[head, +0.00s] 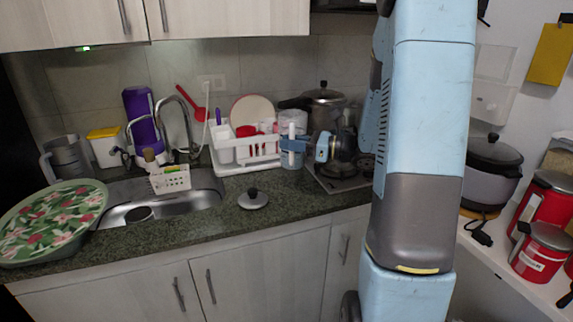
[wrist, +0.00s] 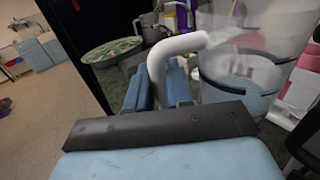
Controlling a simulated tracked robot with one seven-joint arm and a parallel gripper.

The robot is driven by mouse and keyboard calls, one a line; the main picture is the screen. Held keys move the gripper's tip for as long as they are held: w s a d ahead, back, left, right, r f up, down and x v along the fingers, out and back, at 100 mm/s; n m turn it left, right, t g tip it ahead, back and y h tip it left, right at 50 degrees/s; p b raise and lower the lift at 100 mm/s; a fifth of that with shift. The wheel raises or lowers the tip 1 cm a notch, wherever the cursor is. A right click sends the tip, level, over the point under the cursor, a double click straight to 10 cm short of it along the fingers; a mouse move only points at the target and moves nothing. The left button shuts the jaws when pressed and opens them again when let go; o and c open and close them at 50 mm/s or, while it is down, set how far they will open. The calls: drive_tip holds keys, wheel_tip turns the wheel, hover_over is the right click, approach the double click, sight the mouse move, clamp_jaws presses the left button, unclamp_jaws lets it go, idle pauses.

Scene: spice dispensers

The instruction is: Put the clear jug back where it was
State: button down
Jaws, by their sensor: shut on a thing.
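My gripper (head: 293,145) is over the counter beside the dish rack. In the wrist view my gripper (wrist: 163,88) has its blue fingers shut on the white handle of a clear jug (wrist: 255,65). In the head view the clear jug (head: 291,160) is partly hidden by the gripper. I cannot tell whether its base touches the counter.
A white dish rack (head: 248,167) stands just left of the jug, and a stove (head: 340,181) is to its right with pots. A pot lid (head: 253,199) lies on the counter in front. Another grey, see-through jug (head: 66,160) stands at the far left, behind a floral tray (head: 45,222).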

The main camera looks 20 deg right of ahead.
drive_tip(key=w+f, duration=0.4)
drive_tip(key=f, duration=0.4)
drive_tip(key=shift+w+f, duration=0.35)
drive_tip(key=shift+f, duration=0.15)
drive_tip(key=c, duration=1)
unclamp_jaws()
